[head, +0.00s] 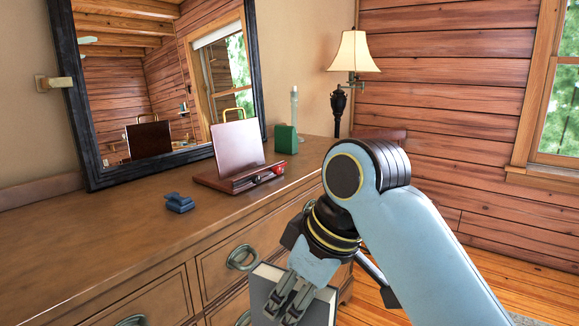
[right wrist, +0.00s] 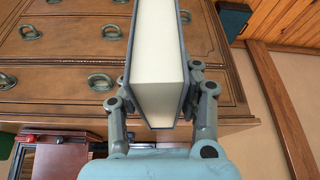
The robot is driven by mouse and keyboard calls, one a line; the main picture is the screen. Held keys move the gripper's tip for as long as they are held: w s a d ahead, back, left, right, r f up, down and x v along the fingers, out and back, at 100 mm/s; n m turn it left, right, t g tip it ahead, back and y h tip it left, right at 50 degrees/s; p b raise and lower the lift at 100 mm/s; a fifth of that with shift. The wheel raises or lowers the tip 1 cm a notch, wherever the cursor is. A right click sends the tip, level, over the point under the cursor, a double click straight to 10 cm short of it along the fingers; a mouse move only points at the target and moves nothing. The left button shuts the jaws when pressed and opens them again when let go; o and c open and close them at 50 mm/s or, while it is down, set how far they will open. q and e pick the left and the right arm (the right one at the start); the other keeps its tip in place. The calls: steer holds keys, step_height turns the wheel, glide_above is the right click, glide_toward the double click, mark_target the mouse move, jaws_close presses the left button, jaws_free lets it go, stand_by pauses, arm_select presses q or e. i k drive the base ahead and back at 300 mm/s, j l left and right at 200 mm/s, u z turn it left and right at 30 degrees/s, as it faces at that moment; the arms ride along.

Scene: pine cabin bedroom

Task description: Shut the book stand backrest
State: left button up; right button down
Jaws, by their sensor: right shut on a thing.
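The book stand (head: 238,150) is on the dresser top in front of the mirror. Its brown backrest stands raised, leaning slightly back over a low base; the stand also shows at the lower left of the right wrist view (right wrist: 62,158). My right gripper (head: 284,303) is in front of the dresser drawers, below and to the right of the stand and apart from it. It is shut on a thick grey-covered book (right wrist: 157,55), fingers on both covers, cream page edges facing the wrist camera. In the head view the book (head: 322,308) is partly hidden by the gripper. My left gripper is not in view.
The dresser (head: 90,250) has ring-pull drawers. A small blue object (head: 179,203) lies left of the stand. A green box (head: 285,139), a pale candlestick-like object (head: 294,105) and a lamp (head: 353,55) stand behind. A mirror (head: 165,70) leans at the back. The dresser's left top is clear.

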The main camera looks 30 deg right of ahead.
mark_target(237, 145)
steer(key=k+u, duration=0.1)
steer(key=u, duration=0.85)
steer(key=k+j+u, duration=0.1)
steer(key=u, duration=0.35)
steer(key=l+u, duration=0.1)
steer(key=u, duration=0.8)
steer(key=k+l+u, duration=0.1)
steer(key=u, duration=0.75)
steer(key=k+l+u, duration=0.1)
steer(key=u, duration=0.35)
steer(key=k+l, duration=0.2)
steer(key=k, duration=0.3)
steer(key=k+l, duration=0.15)
steer(key=k, duration=0.35)
steer(key=k+l+u, duration=0.1)
steer(key=k, duration=0.45)
steer(key=k+l, duration=0.25)
steer(key=k, duration=0.25)
